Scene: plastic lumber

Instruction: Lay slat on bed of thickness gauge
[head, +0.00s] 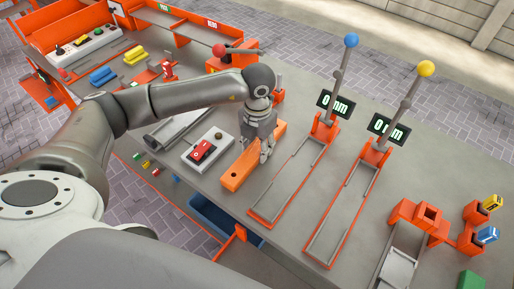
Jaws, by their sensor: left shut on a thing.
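The orange slat (239,174) lies on or just above the grey bench, slanting up to the right; I cannot tell whether it touches the bench. My left gripper (265,156) comes down over its middle and is shut on it. To its right are two thickness gauges with long orange-edged beds, the nearer bed (290,184) and the farther bed (340,213). Both beds look empty. The near gauge has a blue-knobbed lever (351,41), the other a yellow-knobbed one (426,69). Their displays (335,104) read 0 mm. My right gripper is not in view.
A grey box with a red switch (203,150) sits just left of the slat. A blue bin (222,216) hangs below the bench's front edge. Orange holders (427,216) and a metal tray (398,268) stand at the right. Bench space between slat and near gauge is clear.

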